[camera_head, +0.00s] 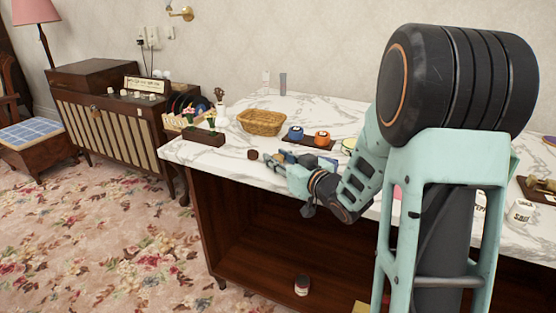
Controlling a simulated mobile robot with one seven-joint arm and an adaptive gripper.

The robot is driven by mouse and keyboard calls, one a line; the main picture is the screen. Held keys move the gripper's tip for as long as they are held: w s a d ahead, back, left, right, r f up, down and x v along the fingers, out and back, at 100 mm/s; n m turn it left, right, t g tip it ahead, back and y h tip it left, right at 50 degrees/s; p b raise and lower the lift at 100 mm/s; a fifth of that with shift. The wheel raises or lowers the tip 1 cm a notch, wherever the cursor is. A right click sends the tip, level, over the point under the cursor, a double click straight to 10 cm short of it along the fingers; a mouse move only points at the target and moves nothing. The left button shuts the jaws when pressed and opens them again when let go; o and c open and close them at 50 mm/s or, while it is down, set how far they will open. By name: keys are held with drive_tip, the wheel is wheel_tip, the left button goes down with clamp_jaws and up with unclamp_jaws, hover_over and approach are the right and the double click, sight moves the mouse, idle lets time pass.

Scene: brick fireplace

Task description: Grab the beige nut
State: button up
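My gripper (270,159) is low over the left part of the white marble counter (228,155), pointing left. Its fingers are small in view, and I cannot tell whether they are open or shut. A small dark brown round object (253,154) sits on the counter just beyond the fingertips, with a small gap visible. I cannot tell whether it is the beige nut, and I see no clearly beige nut elsewhere. My arm hides much of the counter's middle and right.
A wicker basket (260,122), a tray with blue (296,133) and orange (322,138) items, and a planter box (204,136) stand behind the gripper. A dark tray with small tan items (543,186) is at far right. The counter's front edge is close below my gripper.

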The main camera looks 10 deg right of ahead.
drive_tip(key=c, duration=0.3)
